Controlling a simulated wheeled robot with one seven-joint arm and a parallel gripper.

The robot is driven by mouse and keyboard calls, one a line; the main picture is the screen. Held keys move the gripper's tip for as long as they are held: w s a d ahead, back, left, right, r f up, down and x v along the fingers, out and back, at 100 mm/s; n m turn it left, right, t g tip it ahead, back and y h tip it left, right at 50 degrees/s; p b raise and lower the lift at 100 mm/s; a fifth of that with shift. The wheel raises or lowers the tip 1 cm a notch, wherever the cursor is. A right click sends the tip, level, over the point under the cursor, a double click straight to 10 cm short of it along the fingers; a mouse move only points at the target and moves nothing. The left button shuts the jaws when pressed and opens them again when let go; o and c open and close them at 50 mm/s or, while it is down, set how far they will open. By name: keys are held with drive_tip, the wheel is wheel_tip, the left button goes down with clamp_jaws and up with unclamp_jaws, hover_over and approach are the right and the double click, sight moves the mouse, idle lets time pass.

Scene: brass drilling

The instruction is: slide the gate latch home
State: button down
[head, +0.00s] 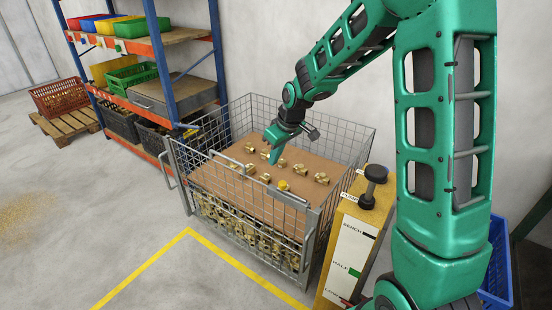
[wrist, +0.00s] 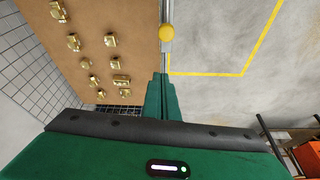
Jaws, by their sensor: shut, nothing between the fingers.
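The gate latch shows as a yellow knob (head: 283,185) at the top rail of the wire cage's front gate (head: 240,200). In the wrist view the yellow knob (wrist: 167,33) sits on a thin grey rail, just beyond my fingertips. My gripper (head: 272,162) is green, points down over the cage near its front side, and is shut and empty. In the wrist view my gripper (wrist: 161,77) has its fingers together, in line with the rail and apart from the knob in the picture. The gap in height and the latch's seat cannot be made out.
A brown board (head: 225,185) inside the cage carries several brass fittings (head: 321,178); more brass parts lie beneath it. A yellow control post (head: 345,250) with a black knob (head: 376,174) stands right of the cage. Shelving (head: 160,60) stands behind left. Floor in front is clear.

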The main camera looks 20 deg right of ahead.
wheel_tip(320, 180, down, 7)
drive_tip(key=shift+r, duration=0.2)
drive_tip(key=shift+s+d+f, duration=0.1)
drive_tip(key=shift+s+d, duration=0.3)
drive_tip(key=shift+s, duration=0.35)
